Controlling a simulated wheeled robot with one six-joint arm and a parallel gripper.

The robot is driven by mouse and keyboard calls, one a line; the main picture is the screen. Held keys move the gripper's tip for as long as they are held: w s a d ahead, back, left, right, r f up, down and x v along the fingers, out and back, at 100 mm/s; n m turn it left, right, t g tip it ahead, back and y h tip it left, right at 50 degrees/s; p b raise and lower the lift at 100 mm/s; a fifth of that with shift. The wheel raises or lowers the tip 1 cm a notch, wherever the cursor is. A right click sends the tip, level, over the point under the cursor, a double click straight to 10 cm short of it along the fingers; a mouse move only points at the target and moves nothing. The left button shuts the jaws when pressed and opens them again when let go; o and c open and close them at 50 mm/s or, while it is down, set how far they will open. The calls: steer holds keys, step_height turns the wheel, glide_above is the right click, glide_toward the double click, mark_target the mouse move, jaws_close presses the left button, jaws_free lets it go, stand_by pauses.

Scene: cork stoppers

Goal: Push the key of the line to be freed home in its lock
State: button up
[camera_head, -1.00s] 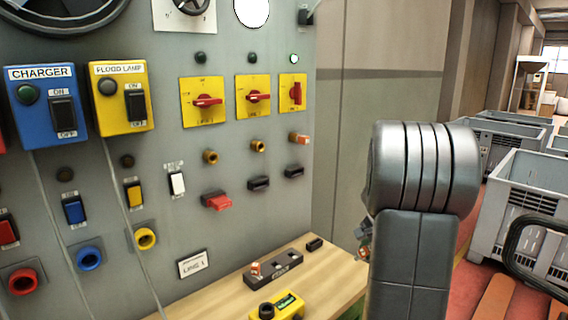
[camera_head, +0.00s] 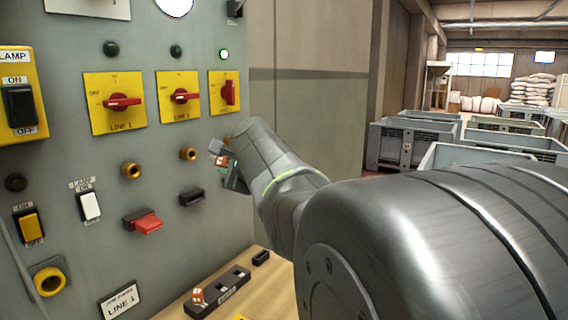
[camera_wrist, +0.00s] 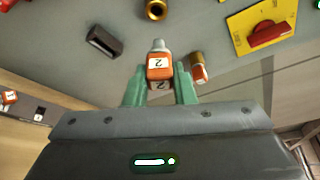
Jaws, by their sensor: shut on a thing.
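My gripper (camera_wrist: 160,86) is shut on an orange key (camera_wrist: 159,71) with a white label that seems to read 2. The key's grey end points away from the fingers and touches nothing visible. An empty brass lock (camera_wrist: 156,9) is beyond it, apart; in the head view the LINE 2 lock (camera_head: 188,154) is below the middle yellow switch. A second orange key (camera_wrist: 199,73) sits in a brass lock beside my held key. In the head view my gripper (camera_head: 226,160) is in front of the panel's right part, hiding that lock. The LINE 1 brass lock (camera_head: 131,170) is empty.
Yellow plates with red switches (camera_head: 122,103) are above the locks; the rightmost handle (camera_head: 229,92) is vertical. A key rack (camera_head: 232,284) with one key (camera_head: 198,295) stands on the shelf.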

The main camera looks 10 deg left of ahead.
steer(key=shift+w+a+p, duration=0.3)
steer(key=shift+w+a, duration=0.05)
steer(key=shift+a, duration=0.5)
steer(key=shift+w+a+p, duration=0.35)
steer(key=shift+w+a, duration=0.05)
steer(key=shift+a, duration=0.45)
steer(key=shift+w+a+p, duration=0.3)
steer(key=shift+w+a, duration=0.05)
steer(key=shift+a, duration=0.5)
steer(key=shift+s, duration=0.1)
steer(key=shift+w+a+p, duration=0.3)
steer(key=shift+a+p, duration=0.15)
steer(key=shift+a, duration=0.3)
steer(key=shift+w+a+p, duration=0.3)
steer(key=shift+a+p, duration=0.15)
steer(key=shift+a, duration=0.3)
stand_by(0.7)
steer(key=o, duration=1)
steer(key=shift+o, duration=0.2)
steer(key=shift+d, duration=0.1)
glide_toward(215, 159)
steer(key=shift+w+a, duration=0.2)
steer(key=shift+a, duration=0.8)
